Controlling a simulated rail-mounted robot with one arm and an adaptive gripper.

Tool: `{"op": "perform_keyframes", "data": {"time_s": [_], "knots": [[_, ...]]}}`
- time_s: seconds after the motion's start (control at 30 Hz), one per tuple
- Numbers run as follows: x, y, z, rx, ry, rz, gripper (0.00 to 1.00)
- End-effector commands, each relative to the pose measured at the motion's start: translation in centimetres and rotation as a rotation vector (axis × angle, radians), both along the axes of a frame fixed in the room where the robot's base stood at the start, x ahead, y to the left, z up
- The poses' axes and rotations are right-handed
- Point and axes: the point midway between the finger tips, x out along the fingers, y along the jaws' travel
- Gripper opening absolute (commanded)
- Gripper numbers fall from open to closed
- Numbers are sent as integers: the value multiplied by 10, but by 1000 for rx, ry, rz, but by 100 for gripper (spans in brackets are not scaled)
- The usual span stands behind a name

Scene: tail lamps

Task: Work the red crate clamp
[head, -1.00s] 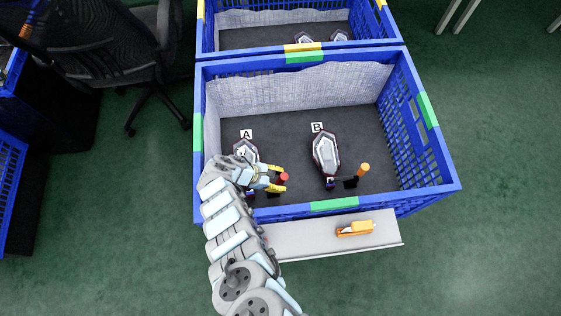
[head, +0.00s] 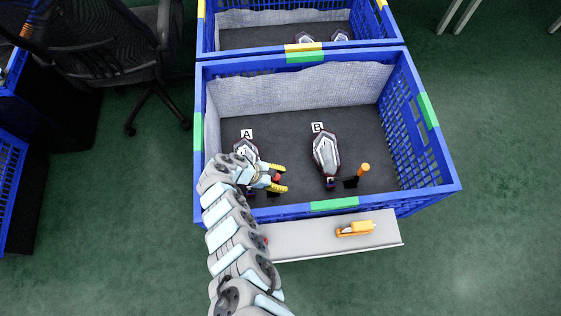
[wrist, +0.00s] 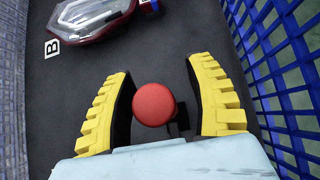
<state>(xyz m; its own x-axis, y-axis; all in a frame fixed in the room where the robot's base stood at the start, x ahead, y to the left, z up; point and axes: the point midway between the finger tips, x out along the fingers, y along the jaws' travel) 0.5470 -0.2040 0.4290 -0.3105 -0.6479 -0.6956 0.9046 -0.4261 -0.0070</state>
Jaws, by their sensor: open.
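The red knob of the crate clamp (wrist: 153,105) stands between my open fingers in the wrist view, with dark gaps on both sides. Its black base shows partly behind it. In the head view, the red knob (head: 276,178) sits just inside the tips of my gripper (head: 280,178), near the crate's front left. My gripper (wrist: 164,95) has yellow ribbed fingers and holds nothing. The lamp by label A (head: 245,151) lies behind my wrist, partly hidden. The lamp by label B (head: 326,152) lies to the right; it also shows in the wrist view (wrist: 95,17).
A clamp with an orange knob (head: 364,169) stands right of lamp B's near end. The blue crate's front rim (head: 290,209) runs below my gripper in the picture. A grey shelf (head: 300,240) outside holds an orange tool (head: 355,228).

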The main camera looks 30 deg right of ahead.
Motion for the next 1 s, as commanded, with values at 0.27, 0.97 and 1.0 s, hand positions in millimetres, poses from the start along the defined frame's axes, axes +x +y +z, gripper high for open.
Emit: {"op": "perform_keyframes", "data": {"time_s": [0.27,0.97,1.0], "knots": [[7,0,15,-1,-12,8,54],[6,1,54,1,-11,9,54],[6,1,56,1,-10,9,54]]}}
